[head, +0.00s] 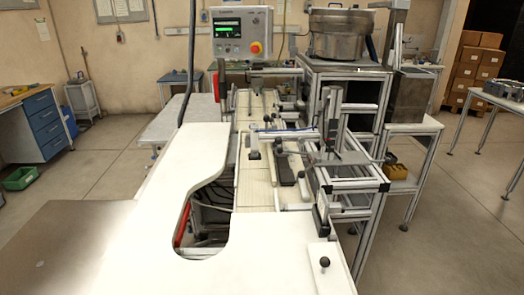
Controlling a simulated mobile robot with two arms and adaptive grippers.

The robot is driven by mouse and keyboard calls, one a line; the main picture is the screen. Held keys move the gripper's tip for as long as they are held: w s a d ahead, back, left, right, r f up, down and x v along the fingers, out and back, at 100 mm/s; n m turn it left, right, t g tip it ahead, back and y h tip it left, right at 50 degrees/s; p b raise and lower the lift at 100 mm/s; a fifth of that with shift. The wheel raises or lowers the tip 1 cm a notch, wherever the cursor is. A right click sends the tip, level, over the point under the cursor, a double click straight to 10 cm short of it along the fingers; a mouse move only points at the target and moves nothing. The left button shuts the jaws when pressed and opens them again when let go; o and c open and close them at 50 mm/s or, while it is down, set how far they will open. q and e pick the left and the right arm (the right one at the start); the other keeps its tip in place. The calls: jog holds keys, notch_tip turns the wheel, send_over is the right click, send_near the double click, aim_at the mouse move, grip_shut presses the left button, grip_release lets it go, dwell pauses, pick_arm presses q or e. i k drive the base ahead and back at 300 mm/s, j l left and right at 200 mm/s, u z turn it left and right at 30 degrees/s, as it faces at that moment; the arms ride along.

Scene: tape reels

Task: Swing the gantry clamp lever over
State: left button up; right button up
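A metal gantry frame (360,188) of aluminium profiles stands at the right side of the machine line, with an upright post (331,118) and a thin arm (283,131) reaching left over the track. A dark lever-like part (322,216) hangs at the frame's near left corner. A black ball knob (324,263) stands on a white plate at the near right. I cannot tell which of these is the gantry clamp lever. Neither of my grippers shows in this view.
A white worktop (150,225) with a rounded cutout fills the near left. A control panel (242,32) with a green screen and a round metal bowl (341,33) stand at the back. Open floor (462,225) lies to the right.

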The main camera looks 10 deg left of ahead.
aim_at(301, 175)
jog(key=j+z, duration=0.2)
jog(key=j, duration=1.05)
jog(key=k, duration=0.1)
